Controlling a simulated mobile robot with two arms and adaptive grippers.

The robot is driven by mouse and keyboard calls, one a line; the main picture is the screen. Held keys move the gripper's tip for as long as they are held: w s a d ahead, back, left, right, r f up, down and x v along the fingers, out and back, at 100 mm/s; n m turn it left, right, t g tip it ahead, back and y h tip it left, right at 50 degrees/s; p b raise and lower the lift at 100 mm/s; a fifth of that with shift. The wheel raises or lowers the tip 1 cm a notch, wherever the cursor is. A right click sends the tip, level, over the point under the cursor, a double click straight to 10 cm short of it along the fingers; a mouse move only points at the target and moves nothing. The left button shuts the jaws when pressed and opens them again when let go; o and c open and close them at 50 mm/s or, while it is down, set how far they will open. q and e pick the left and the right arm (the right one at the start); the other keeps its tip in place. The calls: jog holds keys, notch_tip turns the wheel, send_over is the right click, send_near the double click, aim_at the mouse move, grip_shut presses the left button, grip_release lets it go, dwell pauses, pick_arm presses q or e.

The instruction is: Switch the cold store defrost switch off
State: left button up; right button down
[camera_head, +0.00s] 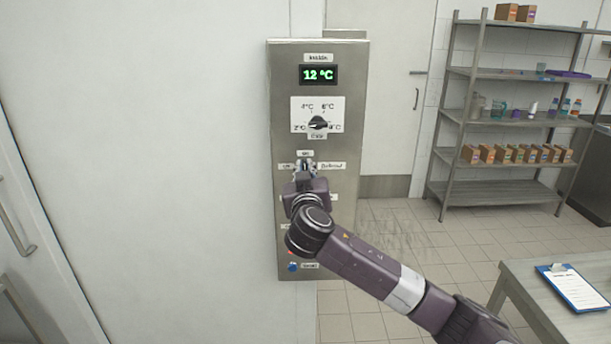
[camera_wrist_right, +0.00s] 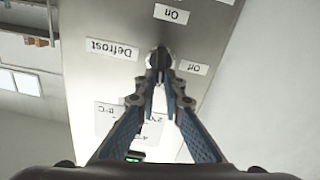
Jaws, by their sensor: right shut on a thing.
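The defrost switch (camera_wrist_right: 159,57) is a small round metal part on the steel control panel (camera_head: 350,110). In the wrist view its "Defrost" label (camera_wrist_right: 112,50) is on one side, an "Off" label (camera_wrist_right: 193,68) on the other, and an "On" label (camera_wrist_right: 171,14) shows towards the top. My right gripper (camera_head: 305,170) is at the panel with its fingers shut on the switch; its narrow fingertips also show in the wrist view (camera_wrist_right: 160,78). The fingers cover much of the switch, so I cannot tell its position. My left gripper is not in view.
Above the switch are a temperature dial (camera_head: 318,123) and a display (camera_head: 319,75) reading 12 °C. A blue button (camera_head: 292,267) is low on the panel. A shelf rack (camera_head: 510,125) and a table with a clipboard (camera_head: 574,287) stand to the right.

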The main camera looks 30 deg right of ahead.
jog(key=shift+w+a+f+n+p, duration=0.25)
jog(key=shift+n+p, duration=0.65)
jog(key=shift+n, duration=1.75)
jog(key=shift+a+f+n+p, duration=0.25)
jog(key=shift+n+p, duration=0.6)
jog(key=shift+n, duration=1.85)
jog(key=shift+w+a+f+n+p, duration=0.15)
jog(key=shift+f+n+p, duration=0.5)
jog(key=shift+n, duration=2)
jog(key=shift+r, duration=0.2)
jog(key=c, duration=2)
grip_release()
jog(key=shift+c, duration=0.2)
jog(key=v, duration=1.2)
